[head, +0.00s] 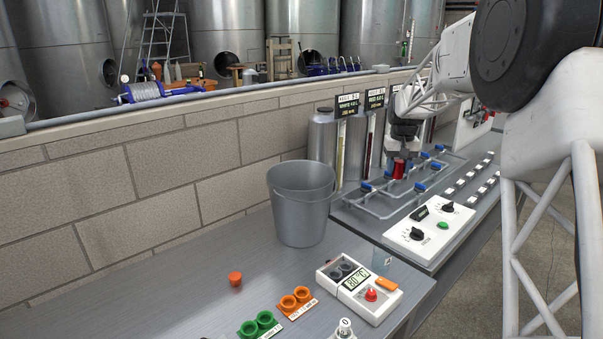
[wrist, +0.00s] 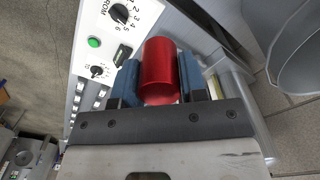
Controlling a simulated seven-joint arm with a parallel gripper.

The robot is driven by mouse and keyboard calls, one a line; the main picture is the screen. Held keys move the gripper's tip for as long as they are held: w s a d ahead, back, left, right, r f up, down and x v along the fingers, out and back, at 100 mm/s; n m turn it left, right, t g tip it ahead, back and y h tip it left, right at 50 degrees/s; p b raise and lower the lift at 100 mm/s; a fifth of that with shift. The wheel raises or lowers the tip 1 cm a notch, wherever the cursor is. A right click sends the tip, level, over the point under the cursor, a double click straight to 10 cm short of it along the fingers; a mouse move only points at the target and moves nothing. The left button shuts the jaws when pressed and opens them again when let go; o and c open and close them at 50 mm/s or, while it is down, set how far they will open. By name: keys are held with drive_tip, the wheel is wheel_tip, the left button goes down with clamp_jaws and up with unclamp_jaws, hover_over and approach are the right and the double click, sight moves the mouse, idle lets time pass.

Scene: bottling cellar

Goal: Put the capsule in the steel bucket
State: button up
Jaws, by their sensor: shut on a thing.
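A red capsule (wrist: 161,72) is held between the two blue finger pads of my gripper (wrist: 158,88) in the wrist view. In the head view the red capsule (head: 398,170) shows just below my gripper (head: 402,160), over the pipework panel at the right. The grey steel bucket (head: 301,205) stands upright on the bench, left of my gripper and apart from it. Its rim also shows in the wrist view (wrist: 264,62) at the right edge. The bucket's floor is hidden.
A control panel (head: 428,232) with knobs and a green button lies in front of the pipework. A white meter box (head: 359,289) stands right of the bucket's front. Orange rings (head: 296,301), green rings (head: 259,324) and an orange cap (head: 235,279) are on the bench. Steel cylinders (head: 324,136) stand behind.

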drive_tip(key=w+a+m, duration=0.1)
drive_tip(key=w+a, duration=0.2)
drive_tip(key=a, duration=0.7)
drive_tip(key=w+a+m, duration=0.2)
drive_tip(key=w+a, duration=0.1)
drive_tip(key=a, duration=0.7)
drive_tip(key=w+a+m, duration=0.1)
drive_tip(key=w+a, duration=0.2)
drive_tip(key=a, duration=0.6)
wheel_tip(320, 180, down, 7)
drive_tip(key=shift+a, duration=0.45)
drive_tip(key=shift+s+f, duration=0.1)
wheel_tip(320, 180, down, 14)
drive_tip(key=shift+f, duration=0.1)
drive_tip(key=shift+f, duration=1.85)
drive_tip(key=shift+f, duration=0.6)
